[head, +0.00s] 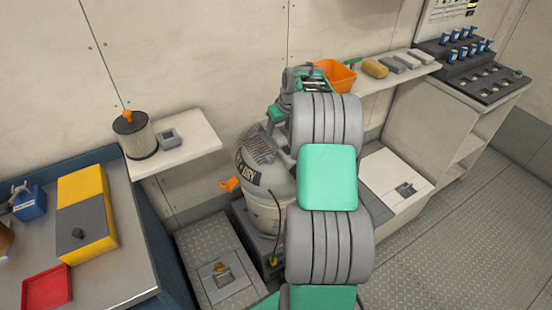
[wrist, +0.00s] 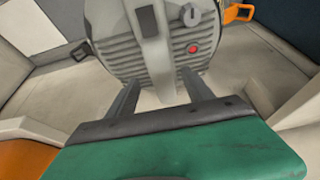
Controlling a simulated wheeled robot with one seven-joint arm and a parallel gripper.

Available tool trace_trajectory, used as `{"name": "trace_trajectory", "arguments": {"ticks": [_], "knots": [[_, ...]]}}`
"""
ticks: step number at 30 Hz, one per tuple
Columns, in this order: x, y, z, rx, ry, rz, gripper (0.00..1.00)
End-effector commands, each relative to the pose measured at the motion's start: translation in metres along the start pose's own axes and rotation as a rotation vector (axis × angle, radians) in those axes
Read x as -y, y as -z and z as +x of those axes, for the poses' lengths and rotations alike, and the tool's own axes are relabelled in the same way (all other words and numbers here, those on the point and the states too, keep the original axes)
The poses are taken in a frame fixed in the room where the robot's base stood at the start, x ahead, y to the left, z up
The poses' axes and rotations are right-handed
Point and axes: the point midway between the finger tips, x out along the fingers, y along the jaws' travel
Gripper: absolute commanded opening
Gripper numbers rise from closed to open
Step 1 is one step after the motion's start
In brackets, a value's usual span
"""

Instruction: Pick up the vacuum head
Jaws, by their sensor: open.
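The vacuum head (head: 266,158) is the grey domed, ribbed top of a wet/dry vacuum, with a dark lettered band. It sits on a pale drum (head: 266,214), with an orange latch (head: 230,184) at its left. My arm hides its right side. In the wrist view the vacuum head (wrist: 146,50) fills the top middle, showing vents, a red button and a small knob. My gripper (head: 270,122) is just above and behind the head's top. In the wrist view my gripper (wrist: 158,82) is open, with its fingers apart at the head's near edge and nothing held between them. Contact cannot be told.
A filter cartridge (head: 134,138) stands on a shelf (head: 190,146) at left. An orange bucket (head: 337,76) and a yellow sponge (head: 374,68) are on the back shelf. A workbench with a yellow-and-grey box (head: 82,190) is at left. Open floor (head: 450,240) lies at right.

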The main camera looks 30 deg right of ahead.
Motion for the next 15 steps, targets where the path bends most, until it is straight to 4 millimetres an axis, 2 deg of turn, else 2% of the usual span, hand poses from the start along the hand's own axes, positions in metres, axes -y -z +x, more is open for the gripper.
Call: {"name": "trace_trajectory", "arguments": {"ticks": [3, 5, 12, 15], "knots": [[0.002, -0.002, 0.021, 0.004, 0.002, 0.000, 0.60], [0.002, -0.002, 0.026, 0.003, 0.000, 0.000, 0.60], [0.001, -0.002, 0.029, 0.001, -0.001, 0.000, 0.59], [0.001, -0.002, 0.029, 0.001, -0.001, 0.000, 0.51]]}}
